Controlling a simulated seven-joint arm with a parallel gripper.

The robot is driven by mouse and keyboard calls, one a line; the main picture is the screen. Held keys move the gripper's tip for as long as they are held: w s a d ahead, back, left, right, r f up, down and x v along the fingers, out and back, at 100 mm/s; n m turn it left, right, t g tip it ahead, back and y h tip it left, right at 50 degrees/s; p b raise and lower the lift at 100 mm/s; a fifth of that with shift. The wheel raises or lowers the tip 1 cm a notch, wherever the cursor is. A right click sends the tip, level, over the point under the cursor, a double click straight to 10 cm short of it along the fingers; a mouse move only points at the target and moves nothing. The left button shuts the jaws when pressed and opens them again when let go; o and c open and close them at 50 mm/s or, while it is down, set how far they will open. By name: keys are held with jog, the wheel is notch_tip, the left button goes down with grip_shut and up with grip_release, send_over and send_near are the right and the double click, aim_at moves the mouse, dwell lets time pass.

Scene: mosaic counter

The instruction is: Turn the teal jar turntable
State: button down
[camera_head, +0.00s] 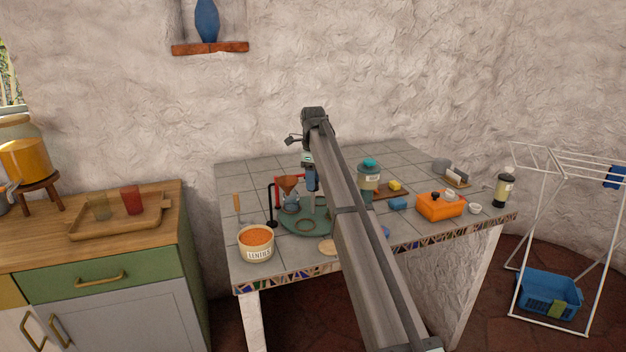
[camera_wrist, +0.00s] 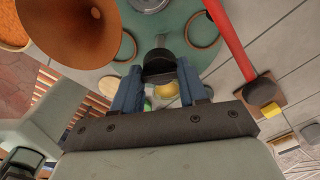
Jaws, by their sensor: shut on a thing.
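The teal turntable (camera_head: 300,229) lies on the tiled counter, partly hidden by my arm. It also shows in the wrist view (camera_wrist: 172,24), with ring-shaped marks on its top. My gripper (camera_wrist: 158,76) points down over it, its blue fingers shut on a dark knob (camera_wrist: 158,66) that stands at the turntable. The head view shows my gripper (camera_head: 311,184) just above the disc, near a copper funnel (camera_head: 289,183). A jar with a teal lid (camera_head: 369,178) stands to the right of my arm. How the knob joins the disc is hidden.
The funnel and a red bar (camera_wrist: 232,40) are close beside my fingers. A lentil tub (camera_head: 256,244) stands front left of the turntable. An orange box (camera_head: 441,206) and small items stand at right. The counter's back left is mostly clear.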

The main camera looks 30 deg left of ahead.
jog(key=shift+m, duration=5.2)
jog(key=c, duration=0.6)
grip_release()
jog(key=shift+n, duration=0.3)
